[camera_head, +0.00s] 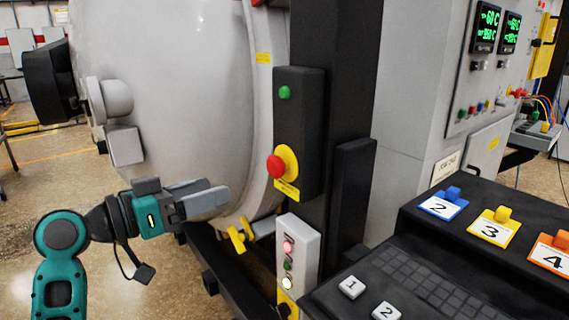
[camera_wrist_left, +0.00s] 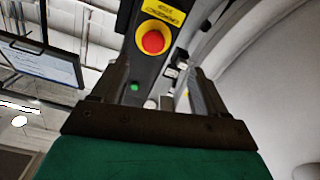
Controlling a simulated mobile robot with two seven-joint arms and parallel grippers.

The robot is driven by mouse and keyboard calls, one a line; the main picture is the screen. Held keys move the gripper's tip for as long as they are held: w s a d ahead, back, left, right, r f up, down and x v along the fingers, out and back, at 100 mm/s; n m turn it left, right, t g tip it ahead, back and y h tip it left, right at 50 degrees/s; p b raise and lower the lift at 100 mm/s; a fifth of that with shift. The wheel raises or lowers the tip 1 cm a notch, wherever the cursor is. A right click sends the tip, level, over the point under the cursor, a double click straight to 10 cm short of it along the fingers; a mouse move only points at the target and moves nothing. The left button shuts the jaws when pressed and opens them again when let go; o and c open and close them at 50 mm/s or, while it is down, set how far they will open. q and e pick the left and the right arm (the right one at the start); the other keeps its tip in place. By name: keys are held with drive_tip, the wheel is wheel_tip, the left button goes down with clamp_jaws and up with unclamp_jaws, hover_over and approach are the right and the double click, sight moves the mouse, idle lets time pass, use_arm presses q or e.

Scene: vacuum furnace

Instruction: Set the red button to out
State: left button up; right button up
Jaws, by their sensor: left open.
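The red button (camera_head: 276,166) is a red mushroom knob on a yellow round base, on a black upright panel (camera_head: 298,130) at the furnace's edge. A green button (camera_head: 285,92) sits above it on the same panel. In the left wrist view the red button (camera_wrist_left: 153,42) shows beyond the fingers, near the upper middle. My left gripper (camera_head: 218,195) is open and empty, left of and a little lower than the red button, apart from it. In the left wrist view its two fingers (camera_wrist_left: 155,85) stand to either side of the panel. My right gripper is not in view.
The large grey furnace vessel (camera_head: 190,90) fills the space behind my left arm. A yellow valve handle (camera_head: 237,240) and a small grey box with lit buttons (camera_head: 298,250) are below the panel. A black console (camera_head: 440,270) with numbered buttons stands at the right.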

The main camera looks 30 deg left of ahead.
sight(271, 167)
use_arm(q)
drive_tip(key=x, duration=0.4)
drive_tip(key=r+p+x, duration=0.1)
drive_tip(key=x, duration=0.3)
drive_tip(key=p+x, duration=0.1)
drive_tip(key=x, duration=0.3)
drive_tip(key=shift+d+r, duration=0.25)
drive_tip(key=shift+d, duration=0.15)
drive_tip(key=shift+h, duration=0.3)
clamp_jaws()
